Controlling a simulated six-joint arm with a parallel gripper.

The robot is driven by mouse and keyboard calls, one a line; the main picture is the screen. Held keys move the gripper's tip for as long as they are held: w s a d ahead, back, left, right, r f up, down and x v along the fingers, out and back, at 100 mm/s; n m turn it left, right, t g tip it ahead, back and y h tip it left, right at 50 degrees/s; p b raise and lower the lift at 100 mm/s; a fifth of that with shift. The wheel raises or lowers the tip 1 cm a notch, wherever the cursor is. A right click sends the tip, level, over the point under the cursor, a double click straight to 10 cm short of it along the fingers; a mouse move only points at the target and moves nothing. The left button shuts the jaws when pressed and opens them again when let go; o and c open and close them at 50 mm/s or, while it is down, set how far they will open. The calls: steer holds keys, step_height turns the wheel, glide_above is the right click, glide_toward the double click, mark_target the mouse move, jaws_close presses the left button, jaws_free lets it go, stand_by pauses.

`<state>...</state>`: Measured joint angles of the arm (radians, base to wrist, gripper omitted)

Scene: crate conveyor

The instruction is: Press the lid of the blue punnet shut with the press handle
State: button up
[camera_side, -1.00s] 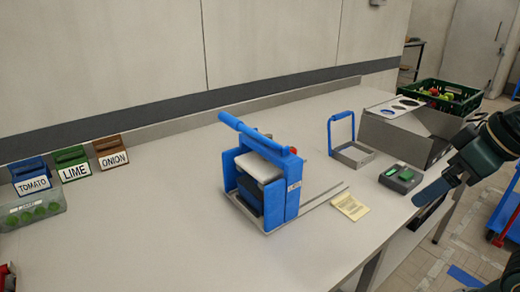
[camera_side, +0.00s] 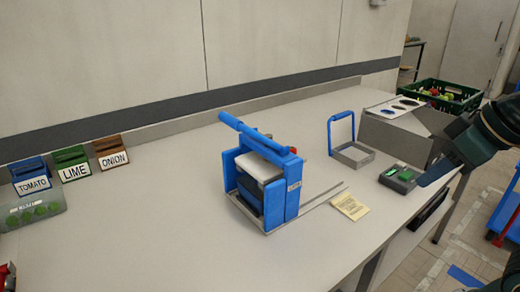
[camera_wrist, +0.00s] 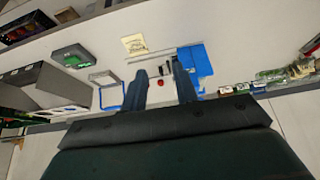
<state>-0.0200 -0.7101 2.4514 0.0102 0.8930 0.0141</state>
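The blue press (camera_side: 292,198) stands mid-table in the side view, its long blue press handle (camera_side: 255,135) slanting across the top. A white pad (camera_side: 258,168) sits inside the press above a dark blue box (camera_side: 249,192), which may be the blue punnet; the frame hides much of it, and I cannot make out its lid. The press also shows in the wrist view (camera_wrist: 198,62). My gripper (camera_side: 424,180) is at the right table edge, well apart from the press. In the wrist view my gripper (camera_wrist: 160,85) has its two fingers apart with nothing held between them.
A button box (camera_side: 400,178) with a green top, a blue-handled frame (camera_side: 351,153) and a grey bin box (camera_side: 405,128) stand right of the press. A yellow note (camera_side: 350,206) lies nearby. Labelled blocks (camera_side: 72,163) stand at left. The front table is clear.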

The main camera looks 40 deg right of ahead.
steer(key=w+r, duration=0.2)
steer(key=shift+w+a+r, duration=0.15)
steer(key=shift+w+a, duration=0.15)
steer(key=shift+w, duration=0.1)
jaws_close()
steer(key=w+a+r+t, duration=0.1)
steer(key=w+a+r, duration=0.3)
steer(key=w, duration=0.4)
steer(key=w+a+r+t+y, duration=0.1)
steer(key=w+a+r, duration=0.3)
steer(key=w, duration=0.4)
steer(key=w+a+r+m+t, duration=0.1)
steer(key=w+a+r, duration=0.4)
steer(key=w, duration=0.3)
steer(key=shift+w+a+y, duration=0.4)
steer(key=shift+a, duration=0.15)
steer(key=shift+r, duration=0.1)
